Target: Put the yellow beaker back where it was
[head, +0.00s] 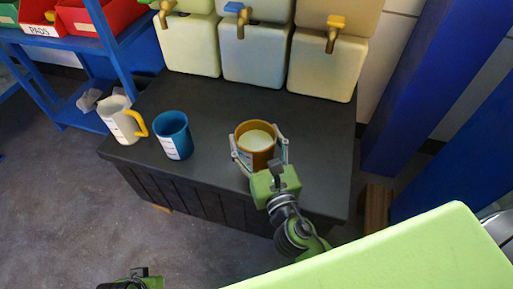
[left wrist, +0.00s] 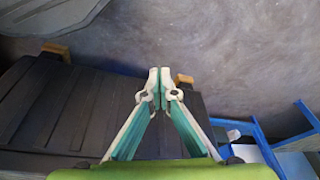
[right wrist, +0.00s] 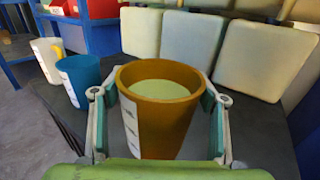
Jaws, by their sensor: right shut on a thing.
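The yellow beaker (head: 256,140), a deep amber cup with a white label and pale contents, is over the dark bench top under the tanks. It appears upright; whether its base touches the bench I cannot tell. My right gripper (head: 259,146) is shut on it, one finger on each side. In the right wrist view the beaker (right wrist: 160,125) fills the space between the fingers, its label facing left. My left gripper (left wrist: 160,78) is empty, with its fingertips together, above the floor and clear of the beaker.
On the bench (head: 220,101), a blue beaker (head: 173,136) and a cream one with a yellow handle (head: 118,120) stand left of the yellow beaker. Several tanks with taps (head: 255,52) stand behind. A blue rack with bins (head: 75,40) is at left. Bare bench shows between the blue and yellow beakers.

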